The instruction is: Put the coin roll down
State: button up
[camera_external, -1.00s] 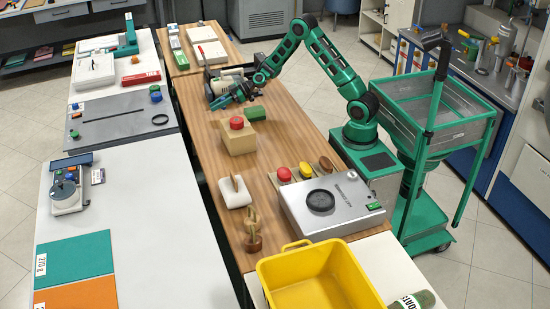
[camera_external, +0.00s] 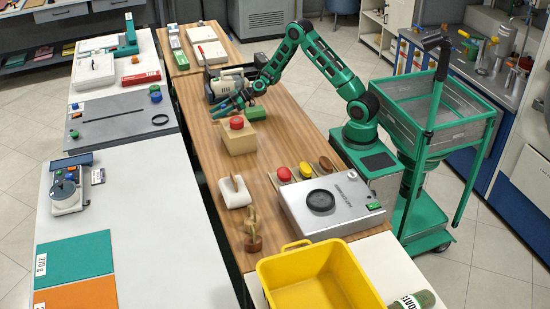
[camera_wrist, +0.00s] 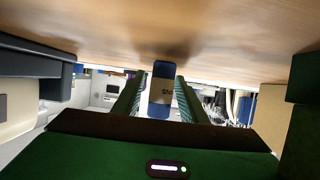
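The coin roll (camera_wrist: 160,92) is a blue cylinder with a tan, lettered band. In the wrist view it sits upright between the two green fingers of my gripper (camera_wrist: 160,104), which is shut on it. The table shows at the top of that view, and the roll's end is at or very close to its surface; I cannot tell if they touch. In the external view my gripper (camera_external: 222,112) is low over the far part of the wooden table (camera_external: 205,140). The roll cannot be made out there.
A green block (camera_external: 256,113) and a wooden box with a red button (camera_external: 238,137) stand right beside my gripper. A beige and dark machine (camera_external: 224,86) is just behind it. A metal case (camera_external: 335,205) and yellow bin (camera_external: 315,275) are nearer the camera.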

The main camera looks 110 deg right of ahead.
jog(key=shift+r, duration=0.15)
jog(key=v, duration=1.2)
jog(key=w+a+r+n+g, duration=0.1)
jog(key=w+a+r+g, duration=0.2)
jog(key=a, duration=0.4)
jog(key=w+a+r+n+g, duration=0.1)
jog(key=w+a+r+n, duration=0.15)
jog(key=a+r, duration=0.35)
jog(key=s+a+m+g, duration=0.3)
jog(key=s+a, duration=0.2)
jog(key=s, duration=0.7)
jog(key=s+a+m+g, duration=0.3)
jog(key=s+a, duration=0.2)
jog(key=s, duration=0.8)
jog(key=s+a+m+g, duration=0.3)
jog(key=s+a+m, duration=0.1)
jog(key=s, duration=0.9)
jog(key=shift+s+a+r, duration=0.25)
jog(key=shift+a, duration=0.6)
